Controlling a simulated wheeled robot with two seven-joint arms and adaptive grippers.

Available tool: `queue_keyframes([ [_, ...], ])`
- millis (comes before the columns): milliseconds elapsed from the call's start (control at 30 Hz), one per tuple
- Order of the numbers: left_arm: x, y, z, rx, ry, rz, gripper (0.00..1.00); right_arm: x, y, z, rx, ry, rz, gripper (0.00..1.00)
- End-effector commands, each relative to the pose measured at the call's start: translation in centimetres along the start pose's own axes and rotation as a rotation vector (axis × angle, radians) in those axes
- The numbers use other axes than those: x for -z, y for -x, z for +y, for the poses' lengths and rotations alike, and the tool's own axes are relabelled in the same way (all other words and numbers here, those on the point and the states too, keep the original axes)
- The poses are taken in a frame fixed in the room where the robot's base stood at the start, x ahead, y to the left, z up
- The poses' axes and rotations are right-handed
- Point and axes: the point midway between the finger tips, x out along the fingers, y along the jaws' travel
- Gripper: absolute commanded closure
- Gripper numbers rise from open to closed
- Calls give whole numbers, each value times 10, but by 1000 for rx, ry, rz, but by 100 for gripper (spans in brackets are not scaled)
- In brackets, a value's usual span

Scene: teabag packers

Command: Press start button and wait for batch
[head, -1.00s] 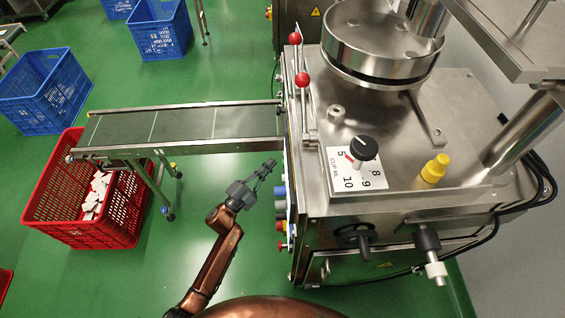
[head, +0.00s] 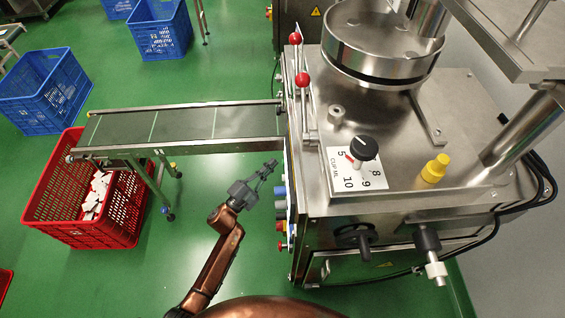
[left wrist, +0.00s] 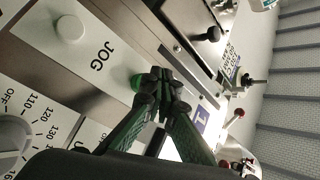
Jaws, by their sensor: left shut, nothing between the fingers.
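My left gripper (head: 270,164) is shut and empty, held beside the left face of the steel packing machine (head: 405,215). In the left wrist view its closed fingertips (left wrist: 161,76) are in front of a green button (left wrist: 136,82) on the control panel and partly cover it. I cannot tell whether they touch it. A white button (left wrist: 70,28) labelled JOG is on the same panel. In the head view the panel is nearly edge-on, with coloured buttons (head: 281,206) along it. White teabags (head: 97,192) lie in the red crate (head: 118,215). My right gripper is not in view.
A conveyor (head: 182,125) runs left from the machine towards the red crate, just beyond my left gripper. Blue crates (head: 45,95) stand on the green floor at the upper left.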

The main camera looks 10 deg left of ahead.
Motion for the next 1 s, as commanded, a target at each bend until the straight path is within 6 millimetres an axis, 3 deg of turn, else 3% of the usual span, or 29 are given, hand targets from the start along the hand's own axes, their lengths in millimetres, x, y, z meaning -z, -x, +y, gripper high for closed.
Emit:
queue_keyframes([
  [1000,5,-6,4,0,0,0,100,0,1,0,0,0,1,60],
])
